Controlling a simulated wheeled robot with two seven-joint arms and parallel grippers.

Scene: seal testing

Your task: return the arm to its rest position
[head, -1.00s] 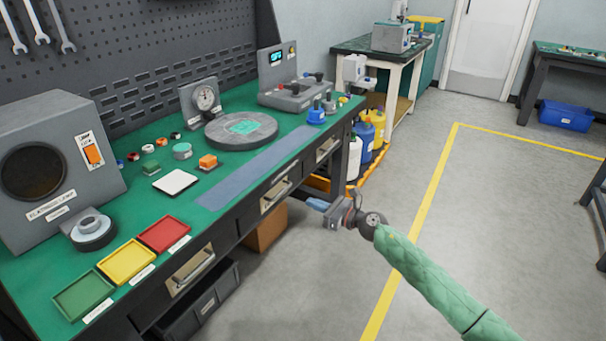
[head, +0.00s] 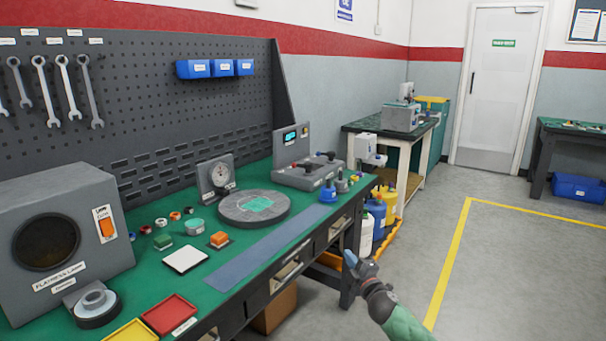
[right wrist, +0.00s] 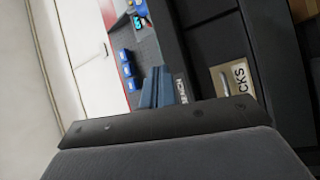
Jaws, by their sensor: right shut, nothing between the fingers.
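My right arm, in a green sleeve, comes in at the bottom of the head view. Its gripper (head: 349,260) is shut and empty, with its blue fingertips pointing up and left. It is in front of the bench's right end, over the grey floor, apart from the bench as far as I can tell. In the right wrist view the blue fingers (right wrist: 157,88) are close together with nothing between them. My left arm and gripper are not in view.
The green-topped bench (head: 140,270) carries a grey lamp box (head: 60,240), a round plate (head: 254,206), a dial gauge (head: 217,178) and a red tray (head: 170,314). Bottles (head: 375,212) stand beyond its right end. The floor (head: 520,270) at right is clear.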

